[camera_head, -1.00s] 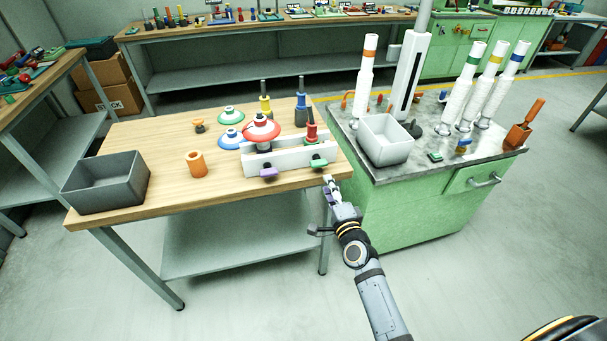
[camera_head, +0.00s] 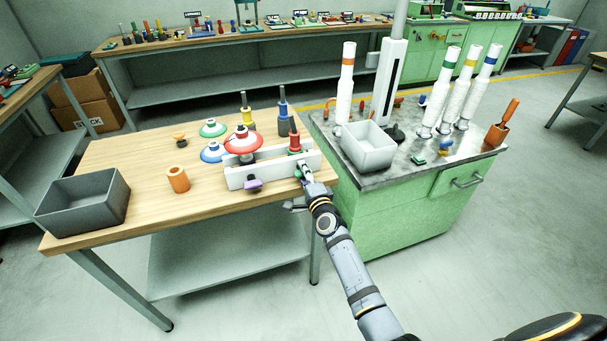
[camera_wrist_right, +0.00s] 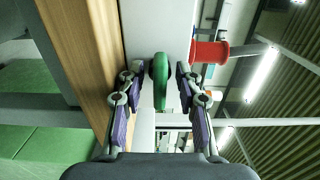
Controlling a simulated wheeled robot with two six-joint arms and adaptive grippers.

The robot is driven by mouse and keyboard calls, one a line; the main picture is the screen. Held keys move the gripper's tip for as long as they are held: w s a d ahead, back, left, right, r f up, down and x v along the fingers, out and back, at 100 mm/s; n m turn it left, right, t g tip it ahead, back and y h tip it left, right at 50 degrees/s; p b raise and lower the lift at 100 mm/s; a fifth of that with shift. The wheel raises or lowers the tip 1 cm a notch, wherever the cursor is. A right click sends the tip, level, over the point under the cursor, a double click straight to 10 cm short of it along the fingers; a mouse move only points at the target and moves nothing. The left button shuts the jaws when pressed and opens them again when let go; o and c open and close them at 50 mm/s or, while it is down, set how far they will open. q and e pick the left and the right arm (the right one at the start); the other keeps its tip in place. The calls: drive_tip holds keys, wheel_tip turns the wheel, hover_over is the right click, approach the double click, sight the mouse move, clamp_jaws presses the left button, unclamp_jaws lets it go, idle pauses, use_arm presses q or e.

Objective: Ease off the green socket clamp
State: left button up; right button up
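The green socket clamp (camera_wrist_right: 160,82) shows in the right wrist view as a rounded green lever on the white bar. In the head view my right gripper (camera_head: 304,170) covers most of it, at the right end of the white socket block (camera_head: 275,171). In the wrist view my right gripper (camera_wrist_right: 161,72) is open, with one finger on each side of the green clamp and a small gap visible on both sides. A purple clamp (camera_head: 253,184) sits at the block's left end. My left gripper is not in view.
A red plug (camera_head: 295,141) stands close behind the green clamp; its red spool shape (camera_wrist_right: 209,52) also shows in the wrist view. A grey bin (camera_head: 84,204) and an orange cylinder (camera_head: 178,180) are left.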

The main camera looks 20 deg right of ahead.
clamp_jaws()
drive_tip(key=n, duration=0.4)
drive_tip(key=shift+f+n, duration=0.1)
drive_tip(key=shift+n, duration=0.2)
drive_tip(key=n+b, duration=0.1)
drive_tip(key=n, duration=0.2)
drive_tip(key=shift+n, duration=0.3)
drive_tip(key=n+b, duration=0.1)
drive_tip(key=n, duration=0.3)
drive_tip(key=shift+f+b, duration=0.1)
drive_tip(key=shift+b, duration=0.2)
drive_tip(key=n+b, duration=0.2)
drive_tip(key=n, duration=0.3)
drive_tip(key=shift+n, duration=0.3)
